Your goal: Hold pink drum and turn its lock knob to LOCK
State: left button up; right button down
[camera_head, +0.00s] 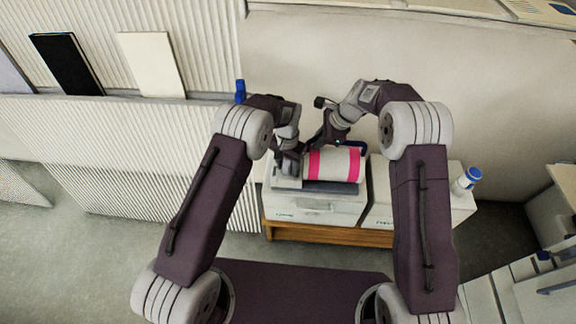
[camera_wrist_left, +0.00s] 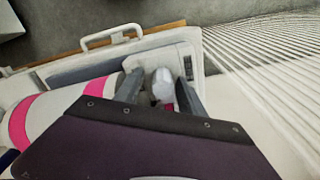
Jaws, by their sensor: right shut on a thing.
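The pink drum (camera_head: 336,165), white with pink bands, lies on its side in the grey cradle of a white machine (camera_head: 310,207); its banded side also shows in the left wrist view (camera_wrist_left: 55,110). My right gripper (camera_head: 318,146) is shut at the drum's upper back edge; its fingertips are small and partly hidden. My left gripper (camera_wrist_left: 158,92) is open at the drum's left end, with its fingers on either side of a pale grey knob (camera_wrist_left: 162,84). A little pink shows below the knob. I cannot read any lock marking.
A second white machine (camera_head: 380,207) stands right of the first, with a white and blue bottle (camera_head: 467,180) on it. A wooden table edge (camera_head: 325,234) runs below. A ribbed white panel (camera_head: 150,170) stands at left. A white handle (camera_wrist_left: 110,34) projects from the machine's front.

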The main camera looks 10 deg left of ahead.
aim_at(288, 164)
pick_arm(q)
notch_tip(288, 164, up, 12)
dwell(0.3)
pick_arm(e)
jog(key=c, duration=1.3)
grip_release()
jog(key=shift+d, duration=0.1)
pick_arm(q)
notch_tip(288, 164, up, 2)
jog(key=shift+r+p, duration=0.25)
jog(key=shift+p, duration=1)
pick_arm(e)
jog(key=v, duration=0.9)
